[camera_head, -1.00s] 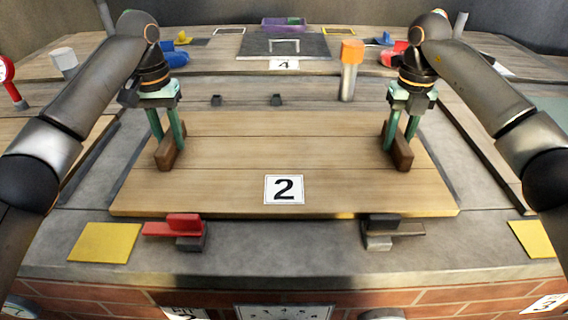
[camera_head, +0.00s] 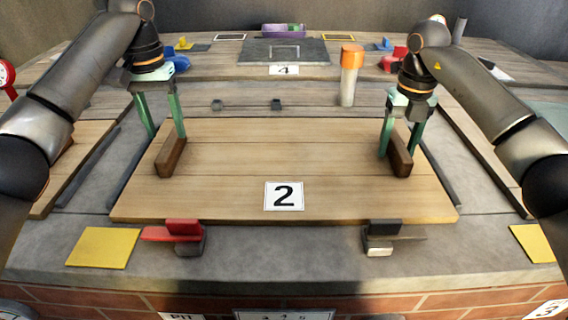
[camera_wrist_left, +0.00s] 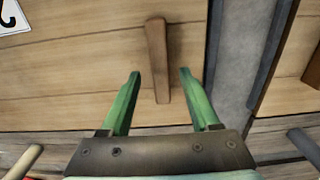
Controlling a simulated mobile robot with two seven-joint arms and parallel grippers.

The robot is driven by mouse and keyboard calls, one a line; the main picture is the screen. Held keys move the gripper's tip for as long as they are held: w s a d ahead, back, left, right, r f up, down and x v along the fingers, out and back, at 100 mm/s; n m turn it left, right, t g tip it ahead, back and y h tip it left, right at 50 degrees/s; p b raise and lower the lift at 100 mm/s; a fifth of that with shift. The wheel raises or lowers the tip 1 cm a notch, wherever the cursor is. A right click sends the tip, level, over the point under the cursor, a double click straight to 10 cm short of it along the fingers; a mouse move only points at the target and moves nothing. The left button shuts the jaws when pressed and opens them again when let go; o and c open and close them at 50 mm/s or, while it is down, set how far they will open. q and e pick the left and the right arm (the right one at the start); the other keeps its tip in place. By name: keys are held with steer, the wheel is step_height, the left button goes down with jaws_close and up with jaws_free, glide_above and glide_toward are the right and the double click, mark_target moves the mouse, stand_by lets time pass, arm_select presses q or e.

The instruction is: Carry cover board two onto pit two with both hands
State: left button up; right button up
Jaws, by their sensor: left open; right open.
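Cover board two (camera_head: 235,195) is a wide plank board with a label "2" (camera_head: 284,196), lying flat over the pit area of the grey counter. It has a brown wooden handle at its left end (camera_head: 171,157) and another at its right end (camera_head: 400,156). My left gripper (camera_head: 163,132) is open, with its green fingers spread above and around the left handle. In the left wrist view the fingers (camera_wrist_left: 157,85) are apart, with the handle (camera_wrist_left: 158,60) between and beyond them, untouched. My right gripper (camera_head: 399,148) is open, its fingers beside the right handle. Pit two is hidden under the board.
A red clamp (camera_head: 174,231) and a dark clamp (camera_head: 384,238) sit at the board's front edge. Yellow squares lie at front left (camera_head: 103,247) and front right (camera_head: 534,243). An orange-topped post (camera_head: 350,75) stands behind the board; a dark cover labelled 4 (camera_head: 283,51) lies further back.

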steer(key=shift+r, duration=0.1)
arm_select(q)
step_height(320, 180, up, 7)
steer(key=shift+r, duration=0.2)
arm_select(e)
step_height(320, 180, up, 12)
stand_by(0.4)
stand_by(0.4)
